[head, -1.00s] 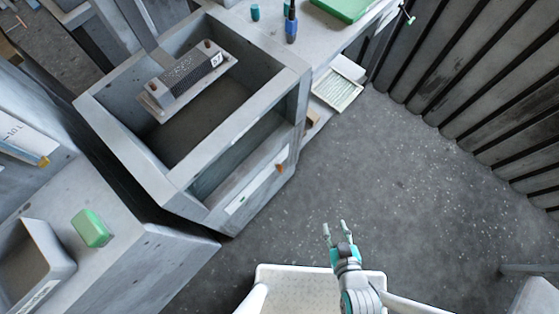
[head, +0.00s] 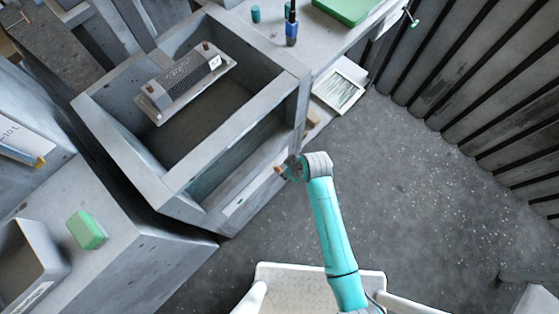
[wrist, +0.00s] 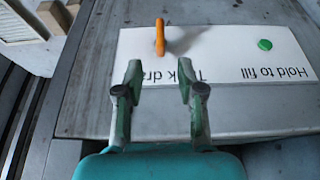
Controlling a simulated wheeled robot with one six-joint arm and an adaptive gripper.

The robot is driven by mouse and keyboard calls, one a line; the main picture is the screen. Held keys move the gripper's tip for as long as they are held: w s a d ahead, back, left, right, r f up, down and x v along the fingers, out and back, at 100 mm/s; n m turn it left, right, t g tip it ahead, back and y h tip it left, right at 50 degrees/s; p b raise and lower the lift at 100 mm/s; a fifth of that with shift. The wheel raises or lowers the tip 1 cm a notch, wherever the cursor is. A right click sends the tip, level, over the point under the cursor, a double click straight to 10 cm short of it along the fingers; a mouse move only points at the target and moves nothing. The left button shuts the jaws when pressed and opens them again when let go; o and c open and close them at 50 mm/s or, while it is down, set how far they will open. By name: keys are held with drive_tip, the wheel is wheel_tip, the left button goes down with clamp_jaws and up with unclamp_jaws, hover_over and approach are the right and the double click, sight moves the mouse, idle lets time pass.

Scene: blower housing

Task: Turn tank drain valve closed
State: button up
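The tank drain valve shows as an orange lever (wrist: 160,37) on a white label plate (wrist: 230,60) in the wrist view. The lever points along the picture's vertical, and the plate's printing appears upside down, reading "Tank dra…" in part. My gripper (wrist: 158,85) is open and empty, its two fingers just short of the lever, with the lever lined up between them but apart. In the head view the orange lever (head: 279,170) is small on the front of the grey tank (head: 180,205), and my arm hides most of the gripper.
A green button (wrist: 265,44) marked "Hold to fill" sits on the same plate. A ribbed grey unit (head: 188,80) lies in the open tank. A framed filter panel (head: 340,90) lies beside the tank. Open floor (head: 430,200) spreads to the right.

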sight(279, 171)
drive_tip(key=x, duration=1)
drive_tip(key=shift+w+a+f, duration=0.1)
drive_tip(key=shift+a+f, duration=0.05)
drive_tip(key=shift+f, duration=0.2)
clamp_jaws()
